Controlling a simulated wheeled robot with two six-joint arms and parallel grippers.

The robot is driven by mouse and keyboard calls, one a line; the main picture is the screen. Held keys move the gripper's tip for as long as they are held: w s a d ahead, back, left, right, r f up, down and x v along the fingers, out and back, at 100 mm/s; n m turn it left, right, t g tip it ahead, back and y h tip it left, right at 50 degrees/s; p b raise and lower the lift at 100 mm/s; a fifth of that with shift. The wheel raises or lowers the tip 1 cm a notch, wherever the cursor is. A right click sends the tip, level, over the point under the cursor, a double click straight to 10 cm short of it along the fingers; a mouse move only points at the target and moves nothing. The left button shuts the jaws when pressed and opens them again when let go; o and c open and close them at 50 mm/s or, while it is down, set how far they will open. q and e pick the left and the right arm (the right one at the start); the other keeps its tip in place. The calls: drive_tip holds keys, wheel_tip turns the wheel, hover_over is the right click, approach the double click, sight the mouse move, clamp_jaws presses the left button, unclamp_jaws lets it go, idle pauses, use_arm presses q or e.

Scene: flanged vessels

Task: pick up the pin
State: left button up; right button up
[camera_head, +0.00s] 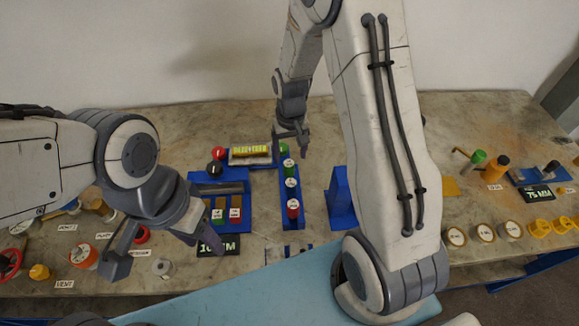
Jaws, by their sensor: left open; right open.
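I cannot pick out the pin for certain; the small parts are too tiny to tell apart. My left gripper (155,257) is open, low over the front left of the table, with its fingers spread apart. No object shows between them. My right gripper (291,151) is open, with its fingers pointing down near the back of a blue rack (283,222). The rack holds a row of upright capped cylinders, among them a red one (293,208). My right gripper hides part of the rack's back end.
The table (440,130) is marble-like. A blue holder (235,188) with red and green blocks and a blue angled stand (341,198) are mid-table. Several yellow rings (540,228) and white-topped jars (457,237) stand at right. The back right has free room.

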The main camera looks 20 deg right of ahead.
sight(289, 162)
drive_tip(key=f, duration=0.3)
drive_tip(key=f+p, duration=0.1)
drive_tip(key=f, duration=0.1)
drive_tip(key=shift+s+a, duration=0.2)
drive_tip(key=shift+a, duration=0.05)
drive_tip(key=shift+c, duration=0.4)
clamp_jaws()
drive_tip(key=shift+r, duration=0.1)
